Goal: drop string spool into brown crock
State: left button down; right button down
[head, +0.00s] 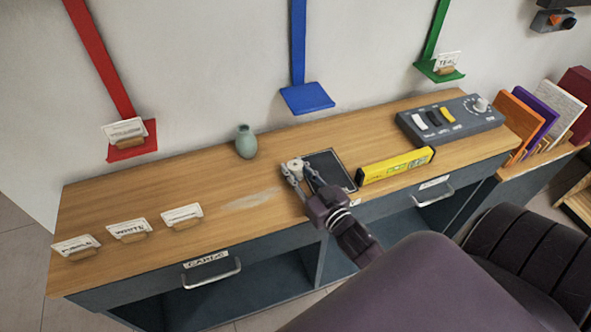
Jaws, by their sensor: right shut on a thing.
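My right gripper (296,176) reaches in from the lower right over the wooden bench top. It is shut on a small whitish string spool (295,164), whose top shows between the fingertips; the fingers cover part of its sides. I cannot tell whether the spool touches the bench or hangs just above it. I see no brown crock; the only pot in view is a small grey-green vase (246,142) upright at the back of the bench, left of the gripper. My left gripper is not in view.
A dark slate (335,168) and a yellow spirit level (395,166) lie right of the gripper. A grey switch box (450,118) and upright folders (520,122) are farther right. Card holders (130,231) stand at left. The bench's left-middle (190,180) is mostly clear.

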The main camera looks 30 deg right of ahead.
aim_at(295, 165)
jog(key=shift+r, duration=0.15)
notch_tip(295, 165, up, 20)
jog(key=p, duration=0.2)
dwell(0.6)
jog(key=s+a+f, duration=0.1)
jog(key=s+a, duration=0.2)
jog(key=a, duration=0.3)
jog(key=s+a+f, duration=0.1)
jog(key=s+a, duration=0.3)
jog(key=a, duration=0.3)
jog(key=shift+a+y, duration=0.25)
jog(key=shift+y, duration=0.05)
